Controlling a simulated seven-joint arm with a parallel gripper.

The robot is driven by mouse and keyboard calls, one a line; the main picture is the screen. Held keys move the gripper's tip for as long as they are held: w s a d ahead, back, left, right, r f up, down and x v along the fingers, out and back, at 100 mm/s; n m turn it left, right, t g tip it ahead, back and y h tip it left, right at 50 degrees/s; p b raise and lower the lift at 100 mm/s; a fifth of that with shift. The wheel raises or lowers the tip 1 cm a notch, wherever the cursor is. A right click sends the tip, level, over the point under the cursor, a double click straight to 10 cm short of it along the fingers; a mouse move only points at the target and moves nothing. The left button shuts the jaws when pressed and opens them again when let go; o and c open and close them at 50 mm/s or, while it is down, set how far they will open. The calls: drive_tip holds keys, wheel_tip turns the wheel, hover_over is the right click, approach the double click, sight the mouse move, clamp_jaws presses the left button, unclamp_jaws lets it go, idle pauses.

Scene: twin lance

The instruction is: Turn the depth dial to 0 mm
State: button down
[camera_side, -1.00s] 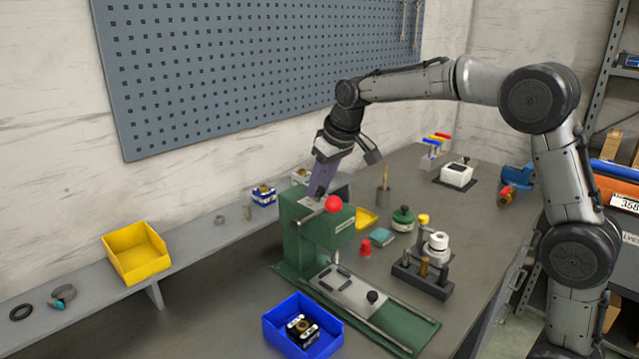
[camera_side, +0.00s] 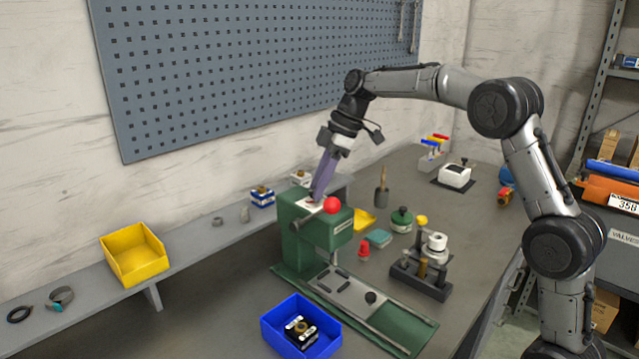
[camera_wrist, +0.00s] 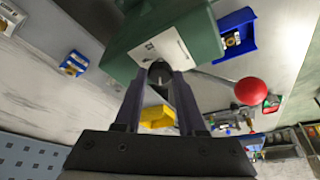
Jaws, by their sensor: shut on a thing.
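The green press (camera_side: 318,232) stands on the bench with a red-balled lever (camera_side: 332,205). On its top is a white marked plate (camera_side: 306,204), also in the wrist view (camera_wrist: 172,46). The small dark depth dial (camera_wrist: 159,72) sits at the edge of this plate in the wrist view. My gripper (camera_wrist: 160,78) has its two fingers on either side of the dial and is shut on it. In the side view my gripper (camera_side: 313,198) points down at the press top and hides the dial. The dial's reading is too small to make out.
The lever and red ball stick out close beside my fingers. A blue bin (camera_side: 283,342) holding a dark part is in front of the press. A yellow bin (camera_side: 134,255) sits on the left shelf. A fixture with posts (camera_side: 422,278) stands right of the press.

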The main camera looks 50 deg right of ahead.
drive_tip(key=shift+w+d+n+g+y, duration=0.1)
drive_tip(key=shift+n+g+y, duration=0.3)
drive_tip(key=shift+n, duration=1.2)
drive_tip(key=c, duration=0.5)
unclamp_jaws()
drive_tip(key=v, duration=1.4)
drive_tip(key=shift+w, duration=0.2)
drive_tip(key=shift+a, duration=0.2)
